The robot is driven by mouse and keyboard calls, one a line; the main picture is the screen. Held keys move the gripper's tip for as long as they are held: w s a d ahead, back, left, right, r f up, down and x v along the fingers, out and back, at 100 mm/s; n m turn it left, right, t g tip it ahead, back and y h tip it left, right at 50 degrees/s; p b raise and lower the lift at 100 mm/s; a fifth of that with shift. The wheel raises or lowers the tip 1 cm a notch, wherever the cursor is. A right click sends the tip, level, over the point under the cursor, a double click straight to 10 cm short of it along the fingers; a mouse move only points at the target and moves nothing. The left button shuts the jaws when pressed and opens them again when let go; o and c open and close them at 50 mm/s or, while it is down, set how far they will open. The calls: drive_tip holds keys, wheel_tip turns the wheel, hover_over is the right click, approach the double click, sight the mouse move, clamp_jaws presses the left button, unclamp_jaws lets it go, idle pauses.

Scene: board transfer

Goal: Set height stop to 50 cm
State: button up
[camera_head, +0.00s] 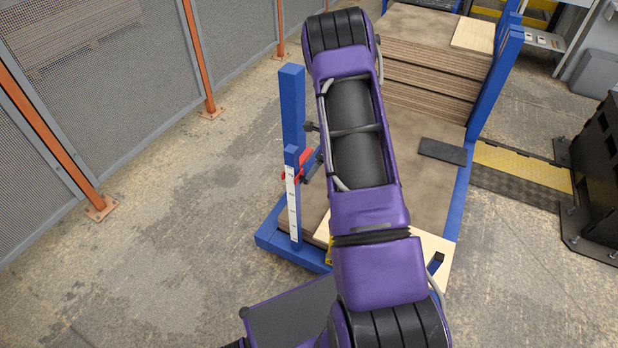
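A blue upright post (292,105) stands at the left front corner of a blue-framed board stand. A white scale strip (293,205) with small dark marks runs up its lower part; the numbers are too small to read. A red piece (304,164), which looks like the height stop, sits beside the post near the top of the strip. Dark parts show next to it, and my purple arm covers the area just to the right. Its exact height on the scale cannot be read. My gripper is not visible; my arm's large links fill the middle of the view.
A stack of brown boards (428,80) stands at the back of the stand, with a pale piece (474,35) on top. Pale board (436,258) shows at the front. A mesh fence (130,75) lies left. Black equipment (600,170) stands right. The left floor is clear.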

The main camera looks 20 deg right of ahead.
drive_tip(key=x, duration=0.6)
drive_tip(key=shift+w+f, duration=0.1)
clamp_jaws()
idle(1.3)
